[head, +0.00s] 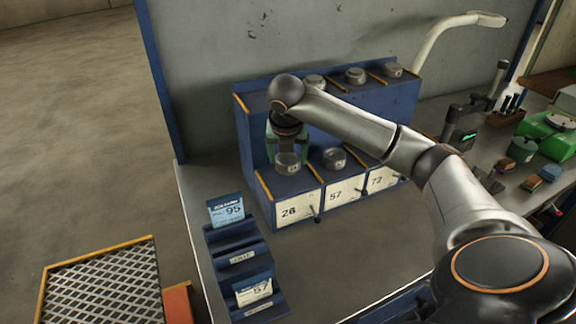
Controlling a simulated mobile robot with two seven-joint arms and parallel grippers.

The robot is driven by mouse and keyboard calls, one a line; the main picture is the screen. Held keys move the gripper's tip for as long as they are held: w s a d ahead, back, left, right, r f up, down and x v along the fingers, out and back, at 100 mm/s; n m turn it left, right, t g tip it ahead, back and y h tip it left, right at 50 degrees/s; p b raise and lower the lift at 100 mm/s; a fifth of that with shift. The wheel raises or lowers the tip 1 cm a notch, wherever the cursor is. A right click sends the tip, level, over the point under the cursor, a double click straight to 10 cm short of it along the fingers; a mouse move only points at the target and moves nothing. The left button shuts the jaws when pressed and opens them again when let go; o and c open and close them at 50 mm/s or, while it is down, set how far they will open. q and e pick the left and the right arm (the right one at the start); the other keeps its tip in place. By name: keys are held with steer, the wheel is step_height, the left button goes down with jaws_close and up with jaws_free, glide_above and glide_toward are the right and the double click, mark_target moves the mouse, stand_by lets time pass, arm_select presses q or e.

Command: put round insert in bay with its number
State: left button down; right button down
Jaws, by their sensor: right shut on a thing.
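A blue rack (247,152) stands against the wall, with number plates 26 (290,211), 57 (338,196) and a partly hidden third plate (381,179) on its front. My right gripper (287,153) points down over the bay above plate 26 and is shut on a round metal insert (289,165). I cannot tell whether that insert touches the bay floor. Another round insert (334,158) sits in the bay above plate 57. Several more stand on the upper tier, one at its right end (392,70). My arm hides the third lower bay. My left gripper is not in view.
A blue card holder (233,245) at the front left bears a card reading 95 (227,210) and a card reading 57 (253,291). Green equipment (553,132) and small blocks (523,148) stand on the right. The bench before the rack (345,245) is clear.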

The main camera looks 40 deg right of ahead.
mark_target(288, 162)
steer(key=shift+f, duration=1.4)
steer(key=shift+f, duration=0.1)
jaws_free()
steer(key=shift+f, duration=0.1)
steer(key=v, duration=1.2)
